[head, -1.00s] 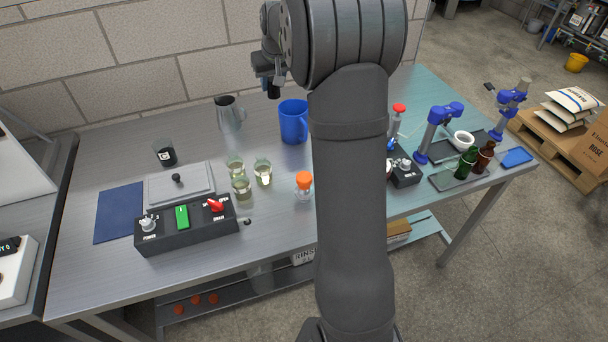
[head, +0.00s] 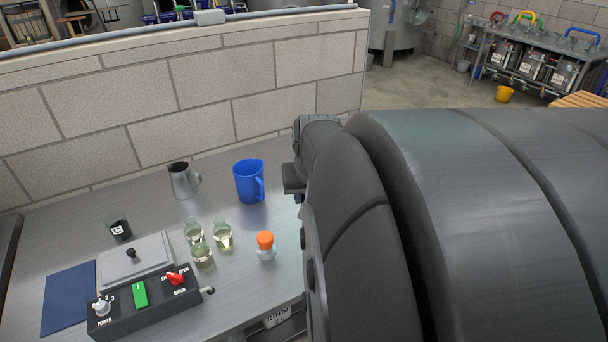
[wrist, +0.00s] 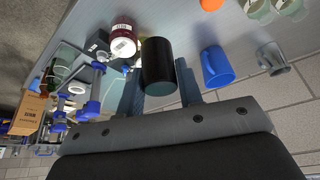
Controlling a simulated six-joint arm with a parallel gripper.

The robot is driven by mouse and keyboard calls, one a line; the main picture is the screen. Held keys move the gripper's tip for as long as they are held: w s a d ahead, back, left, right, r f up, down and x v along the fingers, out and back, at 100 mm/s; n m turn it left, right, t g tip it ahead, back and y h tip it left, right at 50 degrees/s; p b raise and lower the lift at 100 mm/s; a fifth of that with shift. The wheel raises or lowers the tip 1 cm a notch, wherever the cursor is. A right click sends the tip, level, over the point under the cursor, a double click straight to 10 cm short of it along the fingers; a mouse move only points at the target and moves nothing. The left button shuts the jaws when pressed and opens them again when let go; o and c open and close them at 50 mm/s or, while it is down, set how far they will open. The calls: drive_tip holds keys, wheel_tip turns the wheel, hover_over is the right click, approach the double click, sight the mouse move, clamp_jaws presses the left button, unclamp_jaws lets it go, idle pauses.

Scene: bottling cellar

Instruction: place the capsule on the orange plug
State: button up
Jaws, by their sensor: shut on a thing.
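My gripper (wrist: 162,85) is shut on the capsule (wrist: 158,65), a dark, near-black cylinder, in the wrist view. The capsule is held between the two fingers, above the table. In the head view my arm covers the right side, and the capsule cannot be seen there. The orange plug (head: 265,240) sits on top of a small clear bottle (head: 266,254) on the table, right of several glasses. An orange top, likely the same plug, also shows at the upper edge of the wrist view (wrist: 211,4), apart from the capsule.
A blue jug (head: 248,182) and a metal pitcher (head: 183,181) stand behind the plug. Glasses (head: 222,237) are close on its left. A black control box (head: 150,305) lies at the front left. A red-topped labelled container (wrist: 122,42) is beside the capsule in the wrist view.

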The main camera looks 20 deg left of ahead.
drive_tip(key=shift+s+f, duration=0.15)
drive_tip(key=shift+f, duration=0.05)
drive_tip(key=a+f, duration=0.2)
drive_tip(key=a, duration=0.1)
drive_tip(key=a+f, duration=0.2)
drive_tip(key=a, duration=0.2)
drive_tip(key=a+f, duration=0.2)
drive_tip(key=a, duration=0.2)
drive_tip(key=shift+s+f, duration=0.3)
drive_tip(key=shift+a+f, duration=0.15)
drive_tip(key=shift+f, duration=1.9)
drive_tip(key=shift+f, duration=0.15)
drive_tip(key=o, duration=0.6)
drive_tip(key=v, duration=1.2)
